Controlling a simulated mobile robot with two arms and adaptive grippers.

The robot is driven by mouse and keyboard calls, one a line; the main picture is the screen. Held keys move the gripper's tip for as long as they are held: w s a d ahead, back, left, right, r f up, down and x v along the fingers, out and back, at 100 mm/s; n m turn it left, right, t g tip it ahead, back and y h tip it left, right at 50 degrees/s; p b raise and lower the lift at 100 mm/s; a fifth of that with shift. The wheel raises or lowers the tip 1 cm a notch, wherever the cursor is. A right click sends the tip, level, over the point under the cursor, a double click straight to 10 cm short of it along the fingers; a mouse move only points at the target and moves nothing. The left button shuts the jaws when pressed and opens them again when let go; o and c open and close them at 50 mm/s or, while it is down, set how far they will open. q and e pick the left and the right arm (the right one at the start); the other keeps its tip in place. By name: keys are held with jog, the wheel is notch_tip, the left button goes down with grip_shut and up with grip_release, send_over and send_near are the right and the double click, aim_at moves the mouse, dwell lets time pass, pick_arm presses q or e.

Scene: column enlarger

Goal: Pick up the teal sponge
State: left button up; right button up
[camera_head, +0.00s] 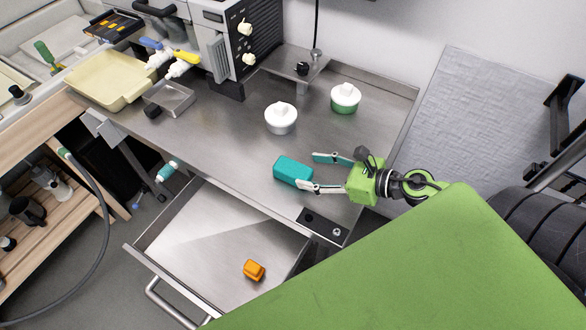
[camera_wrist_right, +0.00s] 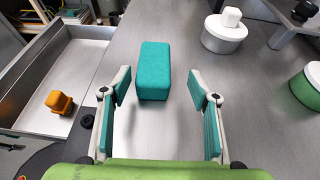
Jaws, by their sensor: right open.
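The teal sponge (camera_head: 293,171) is a rounded block lying on the steel table top (camera_head: 225,140), near its front edge. My right gripper (camera_head: 308,172) comes from the right and is open. In the head view its fingertips are close to the sponge's right end. In the right wrist view the sponge (camera_wrist_right: 154,70) lies ahead of the open fingers (camera_wrist_right: 161,90), nearer the left finger, with its near end between the tips. The gripper does not hold it. My left gripper is not in view.
Two lidded pots, one white (camera_head: 281,118) and one green (camera_head: 345,98), stand behind the sponge. An open drawer (camera_head: 205,240) below the table holds an orange object (camera_head: 253,270). A cream tray (camera_head: 108,79) and a clear dish (camera_head: 169,98) are at the left.

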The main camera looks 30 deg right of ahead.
aim_at(295, 171)
jog(key=shift+w+a, duration=0.2)
jog(key=shift+w+a+p, duration=0.2)
jog(key=shift+a+p, duration=0.05)
jog(key=shift+p, duration=0.1)
jog(key=p+x, duration=0.1)
jog(key=x, duration=0.2)
jog(key=shift+a+f+p, duration=0.15)
jog(key=shift+a+p, duration=0.05)
jog(key=shift+p, duration=0.15)
jog(key=shift+w+a+f, duration=0.4)
jog(key=c, duration=1)
